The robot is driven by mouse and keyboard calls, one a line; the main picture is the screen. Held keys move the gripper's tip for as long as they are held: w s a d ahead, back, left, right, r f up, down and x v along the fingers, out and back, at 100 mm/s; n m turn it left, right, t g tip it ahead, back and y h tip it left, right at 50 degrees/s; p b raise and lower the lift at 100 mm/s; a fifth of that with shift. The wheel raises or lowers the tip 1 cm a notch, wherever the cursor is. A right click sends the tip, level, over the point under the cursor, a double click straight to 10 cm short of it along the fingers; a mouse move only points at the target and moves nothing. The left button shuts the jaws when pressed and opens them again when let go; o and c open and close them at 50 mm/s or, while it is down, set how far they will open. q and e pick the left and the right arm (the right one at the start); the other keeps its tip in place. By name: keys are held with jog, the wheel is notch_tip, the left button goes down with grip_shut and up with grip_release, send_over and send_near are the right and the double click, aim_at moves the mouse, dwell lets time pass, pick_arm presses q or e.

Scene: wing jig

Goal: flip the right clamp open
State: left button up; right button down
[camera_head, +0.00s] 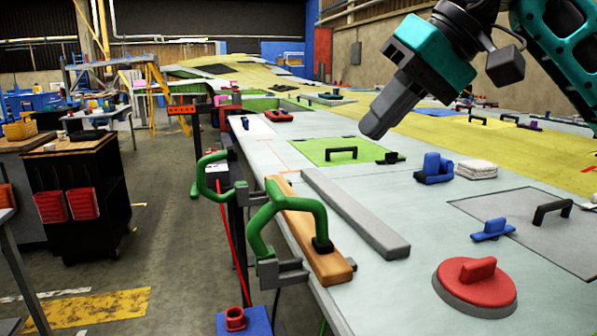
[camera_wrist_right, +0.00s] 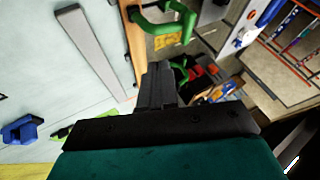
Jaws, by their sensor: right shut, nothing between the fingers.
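The right clamp (camera_head: 292,205) is a green arched arm on a grey bracket at the table's near-left edge. Its arm curves over the wooden board (camera_head: 318,262), and its black pad rests on the board. The other green clamp (camera_head: 202,180) sits farther back, with its arm arching outward off the table edge. My right gripper (camera_head: 374,126) is shut and empty, in the air above the table, up and to the right of both clamps. In the right wrist view its fingers (camera_wrist_right: 160,78) point toward the table edge, with a green clamp (camera_wrist_right: 168,32) beyond them; I cannot tell which clamp. My left gripper is not in view.
A grey bar (camera_head: 352,212) lies beside the wooden board. A red round handled tool (camera_head: 474,287), blue parts (camera_head: 434,169) and a white stack (camera_head: 476,169) sit to the right. A black cart (camera_head: 80,195) stands on the floor at left. The tabletop between has bare room.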

send_near(302, 206)
jog(key=w+a+f, duration=0.2)
jog(key=w+f, duration=0.1)
jog(key=f, duration=0.1)
jog(key=a, duration=0.3)
jog(key=shift+s+r, duration=0.15)
jog(key=shift+s, duration=0.2)
jog(key=shift+s+a, duration=0.1)
jog(key=shift+a, duration=0.25)
